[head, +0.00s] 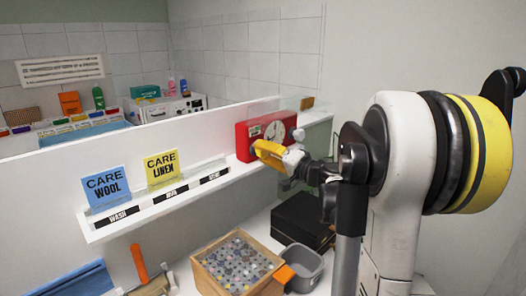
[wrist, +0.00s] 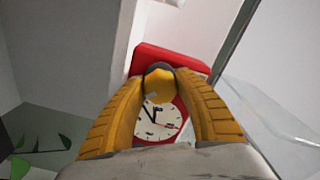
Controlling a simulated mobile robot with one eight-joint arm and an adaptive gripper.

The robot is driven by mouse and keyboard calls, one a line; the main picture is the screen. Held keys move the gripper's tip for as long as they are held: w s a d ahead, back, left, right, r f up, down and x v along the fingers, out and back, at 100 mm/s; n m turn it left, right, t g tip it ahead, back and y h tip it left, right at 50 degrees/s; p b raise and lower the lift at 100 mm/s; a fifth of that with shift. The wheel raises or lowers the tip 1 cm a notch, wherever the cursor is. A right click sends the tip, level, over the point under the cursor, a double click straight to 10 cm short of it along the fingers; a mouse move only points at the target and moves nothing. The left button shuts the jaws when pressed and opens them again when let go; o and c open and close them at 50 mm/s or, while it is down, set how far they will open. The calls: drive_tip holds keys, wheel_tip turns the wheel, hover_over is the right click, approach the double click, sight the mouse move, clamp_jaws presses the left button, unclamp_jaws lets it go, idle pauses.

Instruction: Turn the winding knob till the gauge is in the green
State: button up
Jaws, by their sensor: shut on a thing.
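A red box-shaped device (head: 245,146) stands on the white shelf in the head view, with a round white dial (head: 274,131) on its front. My gripper (head: 262,149) is in front of the device, its yellow fingers reaching to its face. In the wrist view the fingers are shut on the winding knob (wrist: 159,84), a small rounded piece in front of the dial (wrist: 158,122). The dial has black marks and a thin reddish hand. Its upper part is hidden by the knob and fingers; I cannot make out a green zone or tell the reading.
On the same shelf stand a blue CARE WOOL card (head: 106,187) and a yellow CARE LINEN card (head: 162,168). Below are a wooden box of buttons (head: 205,271), a grey bin (head: 312,272) and a black box (head: 293,218). A clear panel (wrist: 270,105) lies right of the device.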

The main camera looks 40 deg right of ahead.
drive_tip(key=m+p, duration=0.1)
drive_tip(key=m, duration=0.6)
drive_tip(key=shift+r, duration=0.1)
drive_tip(key=m, duration=0.6)
drive_tip(key=shift+m, duration=0.4)
drive_tip(key=m, duration=0.6)
drive_tip(key=shift+r+p, duration=0.1)
drive_tip(key=shift+p, duration=0.3)
drive_tip(key=m, duration=0.6)
drive_tip(key=shift+d+m, duration=0.15)
drive_tip(key=shift+m, duration=0.25)
drive_tip(key=shift+w, duration=0.1)
drive_tip(key=o, duration=1.2)
